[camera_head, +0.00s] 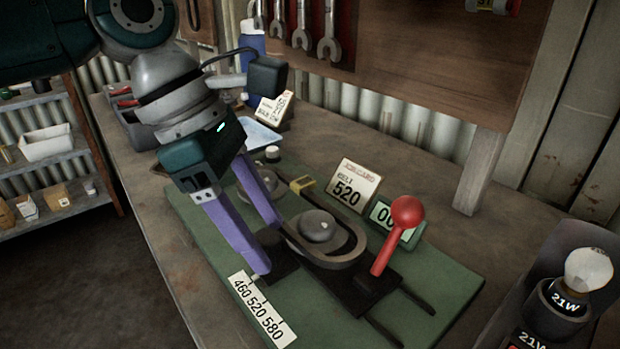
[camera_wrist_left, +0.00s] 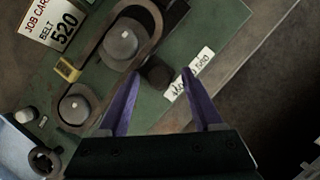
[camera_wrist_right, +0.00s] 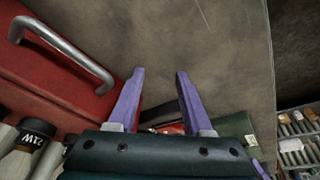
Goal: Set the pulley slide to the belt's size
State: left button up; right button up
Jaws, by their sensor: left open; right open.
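My left gripper (camera_head: 268,250) is open over the green board (camera_head: 430,315). In the left wrist view, a dark knob (camera_wrist_left: 158,73) shows between its purple fingertips; I cannot tell whether they touch it. A dark belt (camera_head: 352,252) runs around a large grey pulley (camera_head: 317,228) and a smaller pulley (camera_head: 262,181), partly hidden by the fingers. A red-ball lever (camera_head: 405,213) stands upright on the dark slide. A scale strip (camera_head: 262,312) reads 460 520 580. The job card (camera_head: 352,186) reads BELT 520. My right gripper (camera_wrist_right: 160,75) is open and empty.
A small display (camera_head: 388,217) showing zeros stands behind the lever, its right part hidden. A bulb marked 21W (camera_head: 588,270) stands at the right. A red box with a metal handle (camera_wrist_right: 70,60) is beside my right gripper.

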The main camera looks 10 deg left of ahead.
pick_arm(q)
jog(key=shift+c, duration=0.3)
grip_shut()
dwell(0.3)
dwell(0.8)
